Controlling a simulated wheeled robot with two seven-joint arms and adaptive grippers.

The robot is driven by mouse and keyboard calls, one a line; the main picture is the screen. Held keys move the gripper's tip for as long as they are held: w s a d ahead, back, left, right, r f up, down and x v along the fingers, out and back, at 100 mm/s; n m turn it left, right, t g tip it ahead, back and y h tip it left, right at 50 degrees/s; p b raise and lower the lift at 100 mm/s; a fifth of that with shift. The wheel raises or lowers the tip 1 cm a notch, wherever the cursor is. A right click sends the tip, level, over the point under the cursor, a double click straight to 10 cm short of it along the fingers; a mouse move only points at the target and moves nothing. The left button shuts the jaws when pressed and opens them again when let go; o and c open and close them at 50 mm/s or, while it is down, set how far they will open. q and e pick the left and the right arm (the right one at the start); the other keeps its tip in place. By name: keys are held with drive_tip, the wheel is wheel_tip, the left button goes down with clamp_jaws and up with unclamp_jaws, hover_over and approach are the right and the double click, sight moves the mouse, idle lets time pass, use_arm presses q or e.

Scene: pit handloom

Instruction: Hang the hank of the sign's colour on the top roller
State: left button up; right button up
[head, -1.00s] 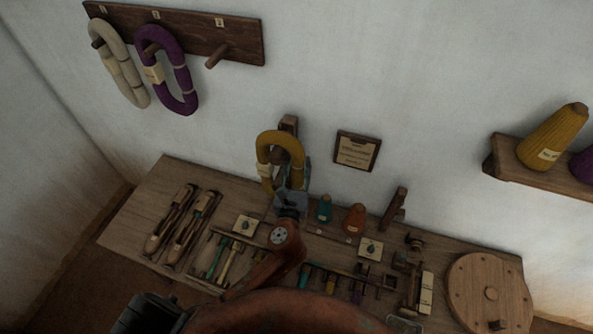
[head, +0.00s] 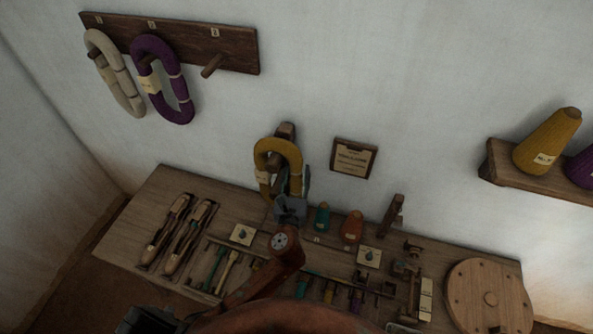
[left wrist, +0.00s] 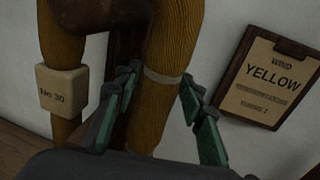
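The yellow hank (head: 294,160) hangs in a loop over a dark roller (head: 277,161) at the wall. In the left wrist view the hank (left wrist: 177,45) has a cream "No 30" tag (left wrist: 62,90), and the roller (left wrist: 100,18) passes through its top. My left gripper (head: 291,196) is at the hank's lower right; in its wrist view the gripper (left wrist: 163,95) is open, one finger on each side of the right strand. A gap shows at the right finger; contact at the left is unclear. The sign (head: 354,158) reads "YELLOW" in the wrist view (left wrist: 268,82). My right gripper is out of view.
A peg rail (head: 185,40) holds a cream hank (head: 118,80) and a purple hank (head: 160,80); its third peg (head: 212,66) is bare. The bench (head: 135,215) carries shuttles, tools, small cones and a round wooden disc (head: 480,290). A shelf (head: 540,188) at right holds cones.

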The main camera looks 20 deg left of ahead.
use_arm(q)
drive_tip(key=o, duration=0.4)
drive_tip(key=shift+r, duration=0.25)
drive_tip(key=v, duration=1.2)
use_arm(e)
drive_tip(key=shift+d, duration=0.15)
use_arm(q)
drive_tip(key=shift+f, duration=0.15)
